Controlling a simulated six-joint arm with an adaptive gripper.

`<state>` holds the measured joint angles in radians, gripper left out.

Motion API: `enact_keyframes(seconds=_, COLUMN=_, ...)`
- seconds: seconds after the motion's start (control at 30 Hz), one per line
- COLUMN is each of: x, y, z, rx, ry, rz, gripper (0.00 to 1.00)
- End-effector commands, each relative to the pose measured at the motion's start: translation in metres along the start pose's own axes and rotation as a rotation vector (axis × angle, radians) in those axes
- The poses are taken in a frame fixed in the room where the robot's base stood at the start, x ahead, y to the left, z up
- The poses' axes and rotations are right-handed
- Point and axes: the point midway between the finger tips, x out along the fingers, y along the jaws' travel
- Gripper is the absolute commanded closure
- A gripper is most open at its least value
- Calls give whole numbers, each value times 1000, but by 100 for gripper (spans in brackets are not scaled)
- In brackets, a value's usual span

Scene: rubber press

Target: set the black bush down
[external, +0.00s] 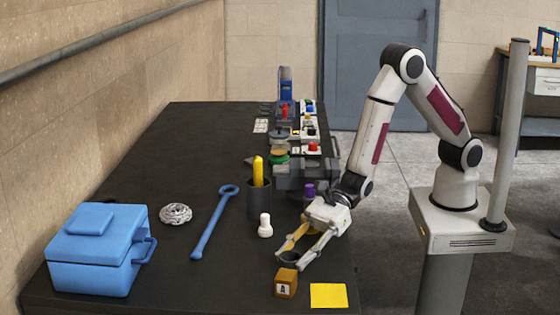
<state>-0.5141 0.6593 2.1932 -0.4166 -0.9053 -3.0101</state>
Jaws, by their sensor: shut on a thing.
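My gripper (291,259) is low over the near right part of the dark table (150,190). Its two fingers are shut on the black bush (290,260), a small dark round piece between the fingertips. The bush is just behind a small brown block with a label (286,283). I cannot tell whether the bush touches the table or hangs slightly above it.
A yellow square (328,295) lies to the right of the block. A white peg-like piece (265,226), a dark cup with a yellow item (259,198), a blue wrench (213,222) and a blue box (100,250) are to the left. Press equipment (300,172) stands behind.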

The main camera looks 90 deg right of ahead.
Motion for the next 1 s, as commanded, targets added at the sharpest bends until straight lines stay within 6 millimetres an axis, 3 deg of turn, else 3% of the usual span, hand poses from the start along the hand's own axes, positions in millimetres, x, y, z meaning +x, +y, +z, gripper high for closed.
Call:
enact_keyframes(seconds=0.37, x=1, y=0, z=-3, rx=1, ry=0, rz=2, gripper=80)
enact_keyframes(seconds=0.4, x=1, y=0, z=-2, rx=1, ry=0, rz=1, gripper=53)
enact_keyframes(seconds=0.43, x=1, y=0, z=-2, rx=1, ry=0, rz=2, gripper=47)
enact_keyframes(seconds=1.0, x=-2, y=0, z=1, rx=0, ry=0, rz=0, gripper=47)
